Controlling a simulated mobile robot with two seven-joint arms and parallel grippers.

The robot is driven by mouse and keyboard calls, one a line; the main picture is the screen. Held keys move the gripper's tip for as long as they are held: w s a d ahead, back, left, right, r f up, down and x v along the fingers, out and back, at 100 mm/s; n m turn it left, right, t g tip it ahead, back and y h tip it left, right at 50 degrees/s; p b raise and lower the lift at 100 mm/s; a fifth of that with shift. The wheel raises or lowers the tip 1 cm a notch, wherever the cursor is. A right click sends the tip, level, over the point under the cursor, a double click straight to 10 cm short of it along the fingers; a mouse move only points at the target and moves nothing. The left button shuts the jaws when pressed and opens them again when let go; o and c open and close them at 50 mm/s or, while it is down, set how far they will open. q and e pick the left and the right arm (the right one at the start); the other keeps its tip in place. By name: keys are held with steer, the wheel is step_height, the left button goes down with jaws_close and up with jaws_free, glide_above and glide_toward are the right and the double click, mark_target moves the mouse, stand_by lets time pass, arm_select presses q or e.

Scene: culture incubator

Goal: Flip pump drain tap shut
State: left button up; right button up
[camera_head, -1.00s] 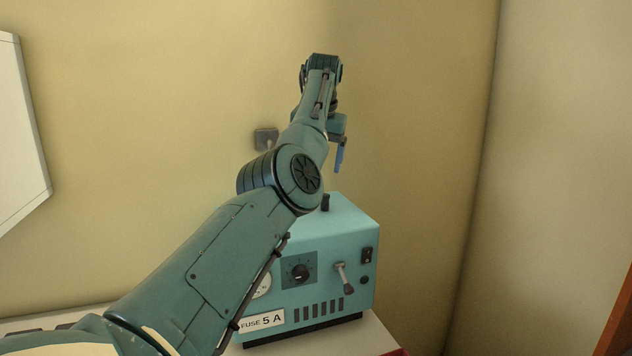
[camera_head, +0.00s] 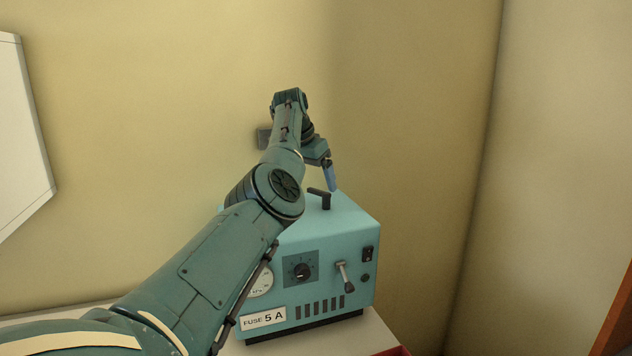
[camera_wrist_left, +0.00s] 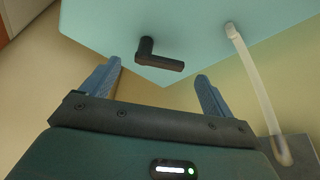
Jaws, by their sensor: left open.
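The pump is a teal box (camera_head: 330,240) with a dial, a gauge and a "FUSE 5 A" label on its front. A black L-shaped lever (camera_head: 321,196) stands on its top, and it also shows in the left wrist view (camera_wrist_left: 158,59). A grey lever (camera_head: 344,277) hangs tilted on the front. I cannot tell for certain which of the two is the drain tap. My left gripper (camera_head: 333,187) is over the pump's top, close to the black lever. In the left wrist view its blue fingers (camera_wrist_left: 157,70) are apart, with the lever just beyond the gap, not gripped.
A clear hose (camera_wrist_left: 252,75) leaves the pump's top, right of the lever in the left wrist view. A grey wall fitting (camera_head: 264,137) is behind my arm. Walls stand close behind and to the right of the pump. A white panel (camera_head: 22,130) is at left.

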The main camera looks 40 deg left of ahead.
arm_select(q)
steer(key=shift+x, duration=1.25)
steer(key=shift+c, duration=0.5)
steer(key=c, duration=0.9)
